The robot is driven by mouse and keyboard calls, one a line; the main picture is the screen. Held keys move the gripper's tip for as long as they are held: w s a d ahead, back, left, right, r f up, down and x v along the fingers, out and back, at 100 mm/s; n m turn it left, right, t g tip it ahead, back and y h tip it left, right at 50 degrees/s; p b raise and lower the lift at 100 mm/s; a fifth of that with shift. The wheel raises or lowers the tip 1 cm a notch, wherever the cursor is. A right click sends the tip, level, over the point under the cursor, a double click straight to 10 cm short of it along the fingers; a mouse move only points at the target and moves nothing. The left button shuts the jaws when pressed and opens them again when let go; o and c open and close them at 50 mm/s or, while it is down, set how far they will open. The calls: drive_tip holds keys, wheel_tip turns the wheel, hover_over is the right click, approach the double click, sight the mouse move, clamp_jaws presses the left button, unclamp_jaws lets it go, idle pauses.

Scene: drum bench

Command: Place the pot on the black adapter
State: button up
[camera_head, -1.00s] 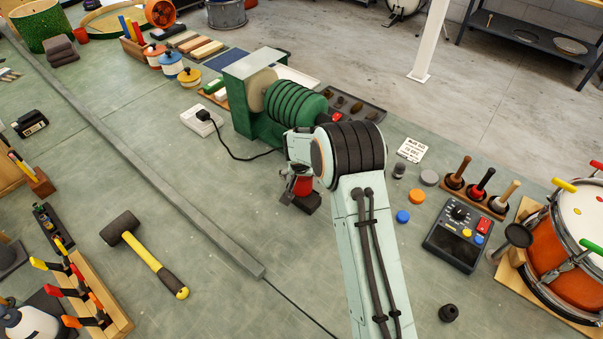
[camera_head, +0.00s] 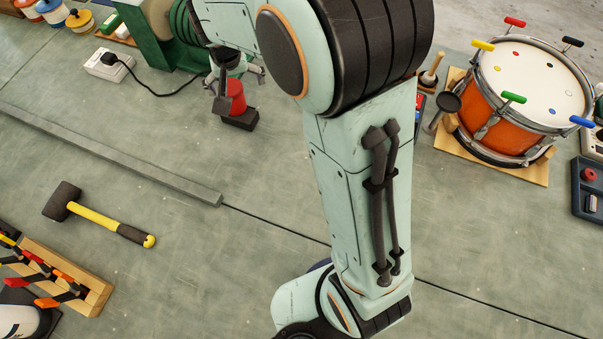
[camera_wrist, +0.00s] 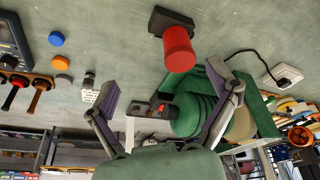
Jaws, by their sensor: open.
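A red cylindrical pot (camera_head: 237,97) stands on a small flat black block (camera_head: 240,119), which looks like the black adapter. In the wrist view the pot (camera_wrist: 179,49) covers part of the black block (camera_wrist: 170,22), so the exact fit is hidden. My gripper (camera_head: 242,86) is open close to the pot. In the wrist view its two fingers (camera_wrist: 163,82) are wide apart and empty. The pot shows just beyond the fingertips, apart from both.
A green motor-like machine (camera_head: 147,40) stands behind my gripper, with a cabled white box (camera_head: 107,65) to its left. A grey rail (camera_head: 130,158) and a mallet (camera_head: 98,215) lie left. An orange drum (camera_head: 520,90) stands right.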

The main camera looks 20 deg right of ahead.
drive_tip(key=s+d+r+n+g, duration=0.1)
drive_tip(key=s+r+g, duration=0.1)
drive_tip(key=s, duration=1.2)
drive_tip(key=s+d+r+n+g+y, duration=0.1)
drive_tip(key=s+r, duration=0.1)
drive_tip(key=s, duration=1.2)
drive_tip(key=shift+n+g, duration=0.4)
drive_tip(key=shift+d, duration=0.1)
